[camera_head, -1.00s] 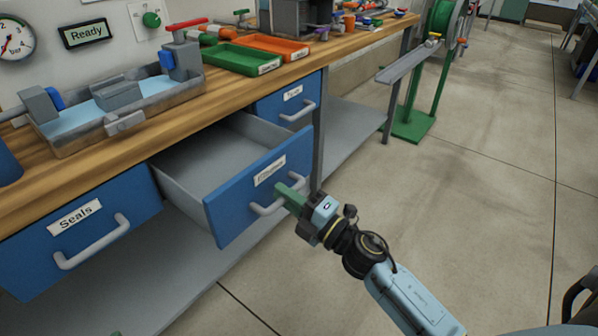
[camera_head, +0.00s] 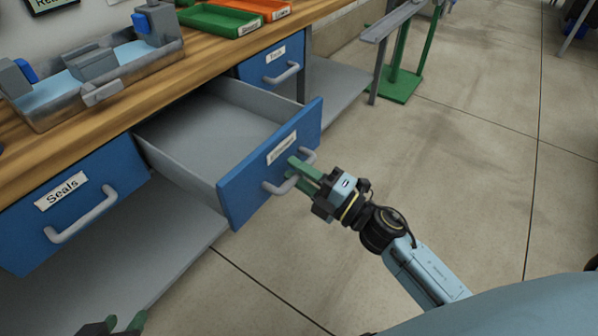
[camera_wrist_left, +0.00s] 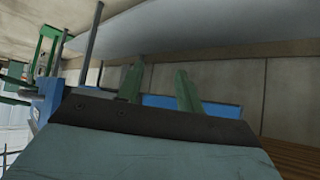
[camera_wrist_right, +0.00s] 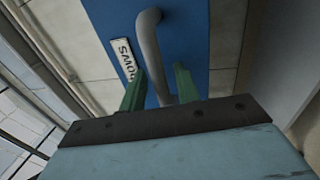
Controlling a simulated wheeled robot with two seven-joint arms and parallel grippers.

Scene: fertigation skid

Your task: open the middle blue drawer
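The middle blue drawer (camera_head: 245,195) is pulled well out from under the bench, with its grey inside (camera_head: 215,130) showing empty. Its grey bar handle (camera_head: 278,187) is on the front face. My right gripper (camera_head: 297,174) is at this handle with its two green fingers apart. In the right wrist view the handle (camera_wrist_right: 150,45) runs between the fingers, with a gap showing on each side. My left gripper (camera_head: 122,326) is low at the bottom left edge of the head view, away from the drawers. Its fingers are apart and empty in the left wrist view (camera_wrist_left: 160,85).
The shut Seals drawer (camera_head: 75,205) is on the left and another shut blue drawer (camera_head: 260,68) is beyond the open one. A metal tray with blocks (camera_head: 75,105), a green tray (camera_head: 215,20) and an orange tray (camera_head: 255,8) are on the bench.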

